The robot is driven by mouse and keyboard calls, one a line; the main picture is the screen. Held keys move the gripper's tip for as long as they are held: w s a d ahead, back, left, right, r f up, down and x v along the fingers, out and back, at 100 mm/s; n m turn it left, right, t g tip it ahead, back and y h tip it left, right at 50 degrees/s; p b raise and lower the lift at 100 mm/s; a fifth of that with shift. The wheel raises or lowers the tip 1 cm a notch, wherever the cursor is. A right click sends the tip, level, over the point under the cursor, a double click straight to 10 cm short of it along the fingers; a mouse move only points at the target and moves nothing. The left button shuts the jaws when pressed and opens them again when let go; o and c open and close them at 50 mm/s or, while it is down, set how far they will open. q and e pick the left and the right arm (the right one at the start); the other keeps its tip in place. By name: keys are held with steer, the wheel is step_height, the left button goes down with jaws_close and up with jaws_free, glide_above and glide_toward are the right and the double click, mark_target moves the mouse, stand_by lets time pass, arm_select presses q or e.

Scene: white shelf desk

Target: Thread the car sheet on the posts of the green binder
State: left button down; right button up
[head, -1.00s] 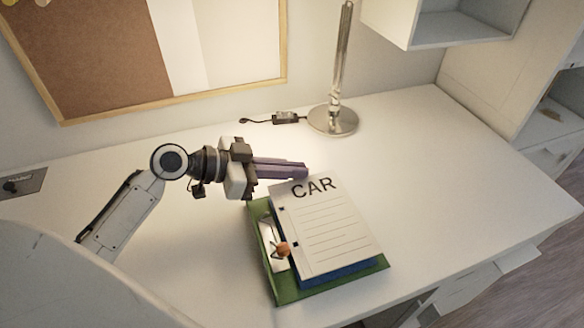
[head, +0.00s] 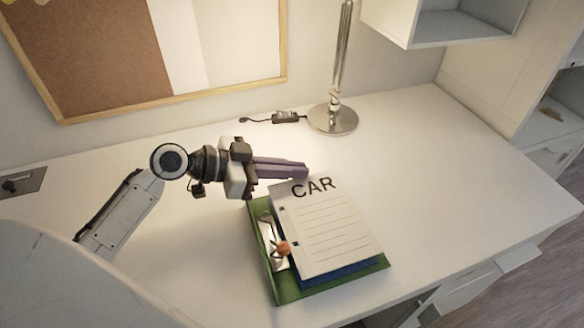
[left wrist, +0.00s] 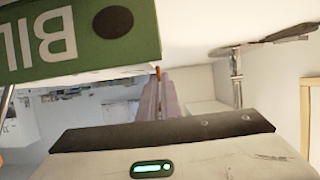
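The white car sheet (head: 330,235), printed CAR with ruled lines, lies over the open green binder (head: 290,295), with blue (head: 345,276) showing under its lower edge. Two small dark marks, perhaps holes, show on its left edge. The binder's metal fitting (head: 266,228) shows left of the sheet; whether the posts pass through the holes is not clear. My left gripper (head: 305,172) has its purple fingers close together at the sheet's top edge and seems shut on it. The left wrist view shows these fingers (left wrist: 158,92) beside the binder's green cover (left wrist: 80,35). My right gripper is not in view.
An orange round piece (head: 283,249) sits by the binder fitting. A metal lamp (head: 333,118) and its cable switch (head: 286,117) stand at the back of the white desk (head: 440,170). The desk right of the binder is clear.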

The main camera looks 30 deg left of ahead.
arm_select(q)
steer(key=shift+f+b, duration=0.25)
steer(key=shift+b, duration=0.05)
stand_by(0.6)
steer(key=shift+f+b, duration=0.4)
steer(key=shift+f, duration=0.1)
stand_by(0.9)
steer(key=shift+f+b, duration=0.75)
steer(key=shift+f, duration=0.1)
stand_by(0.7)
steer(key=c, duration=1.9)
jaws_free()
